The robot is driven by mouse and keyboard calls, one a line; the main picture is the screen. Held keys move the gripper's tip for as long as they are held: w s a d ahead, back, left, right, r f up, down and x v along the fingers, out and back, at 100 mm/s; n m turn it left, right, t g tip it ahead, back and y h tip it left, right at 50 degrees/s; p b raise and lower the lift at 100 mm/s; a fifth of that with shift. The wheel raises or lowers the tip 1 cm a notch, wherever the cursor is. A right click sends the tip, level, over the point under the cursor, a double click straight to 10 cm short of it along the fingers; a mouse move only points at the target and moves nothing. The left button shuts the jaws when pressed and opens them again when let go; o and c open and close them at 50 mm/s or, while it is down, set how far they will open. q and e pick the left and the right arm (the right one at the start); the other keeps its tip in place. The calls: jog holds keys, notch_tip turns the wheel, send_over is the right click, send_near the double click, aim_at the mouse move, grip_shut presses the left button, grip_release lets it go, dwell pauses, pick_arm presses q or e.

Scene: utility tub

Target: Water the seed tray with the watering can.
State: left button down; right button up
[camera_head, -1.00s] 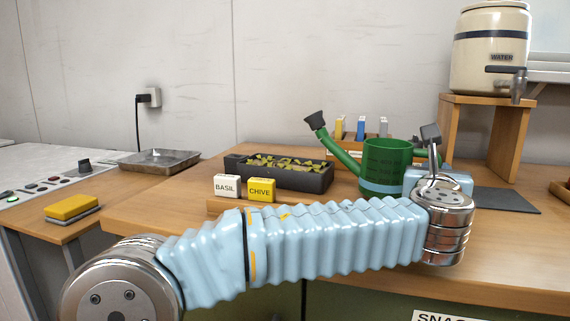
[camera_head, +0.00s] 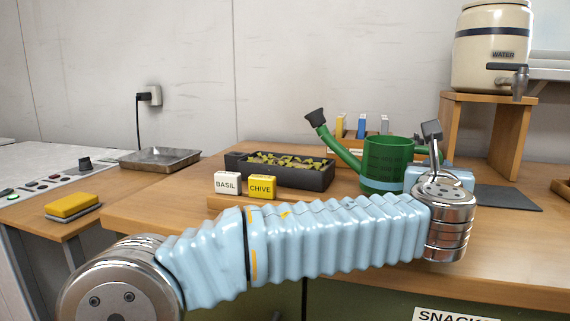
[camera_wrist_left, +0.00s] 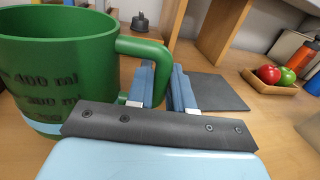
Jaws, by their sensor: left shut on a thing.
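The green watering can (camera_head: 388,160) stands upright at the right of the wooden bench, its spout with a dark rose pointing up and left. My left gripper (camera_wrist_left: 160,98) is shut on the can's handle (camera_wrist_left: 146,49) in the left wrist view. In the head view my left arm hides the front of the bench, and the fingers are hidden behind the wrist. The seed tray (camera_head: 316,178), dark with small green seedlings, sits left of the can, apart from it. My right gripper is not in view.
BASIL (camera_head: 227,185) and CHIVE (camera_head: 262,187) labels stand in front of the tray. A cream water dispenser (camera_head: 490,72) sits on a wooden stand at back right. A seed packet rack is behind the can. A fruit tray (camera_wrist_left: 268,87) lies farther right.

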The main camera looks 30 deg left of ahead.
aim_at(413, 142)
pick_arm(q)
jog(key=shift+r, duration=0.25)
jog(key=shift+a+r+n, duration=0.3)
jog(key=shift+r+n, duration=0.25)
jog(key=shift+r, duration=0.15)
jog(key=shift+a+r+n, duration=0.3)
jog(key=shift+r+n, duration=0.25)
jog(key=shift+r, duration=0.1)
jog(key=shift+s+a+r+n, duration=0.1)
jog(key=shift+a+r+n, duration=0.55)
jog(key=shift+r+n, duration=0.25)
jog(key=shift+r, duration=0.15)
jog(key=shift+n, duration=0.9)
jog(key=shift+a+r+p, duration=0.45)
jog(key=shift+a+r, duration=0.1)
jog(key=shift+r, duration=0.35)
jog(key=shift+a+r+p, duration=0.4)
jog(key=shift+a+r, duration=0.1)
jog(key=shift+r, duration=0.4)
jog(key=shift+s+a+r+n, duration=0.1)
jog(key=shift+a+r+n, duration=0.65)
jog(key=shift+a, duration=0.3)
